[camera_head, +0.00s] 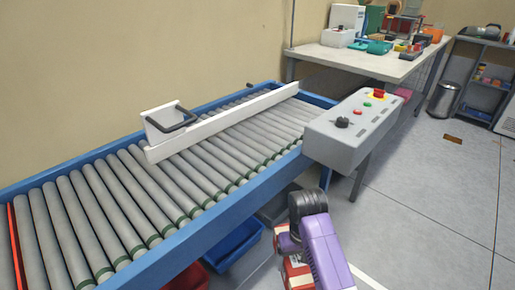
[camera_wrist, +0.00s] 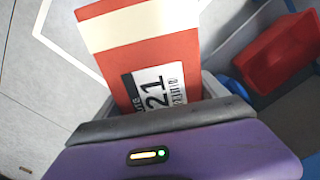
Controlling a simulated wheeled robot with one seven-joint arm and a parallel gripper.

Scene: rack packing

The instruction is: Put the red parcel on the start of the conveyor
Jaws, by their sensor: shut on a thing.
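The red parcel (camera_wrist: 188,46) has a cream band and a white label with black print. In the wrist view it sticks out beyond the grey jaw of my gripper (camera_wrist: 165,122), which is shut on it; the other jaw is mostly hidden. In the head view the parcel (camera_head: 296,272) shows only partly, behind my purple wrist at the bottom. It is held beside the conveyor, apart from it. The roller conveyor (camera_head: 228,215) has blue side rails and runs from the lower left towards the back. A red line crosses its rollers at the far left.
A white guide bar (camera_head: 225,122) lies slantwise over the rollers. A grey control box (camera_head: 362,125) with buttons stands at the conveyor's right side. A blue bin (camera_head: 232,245) and a red bin (camera_wrist: 280,52) sit low beneath the conveyor. The near-left rollers are clear.

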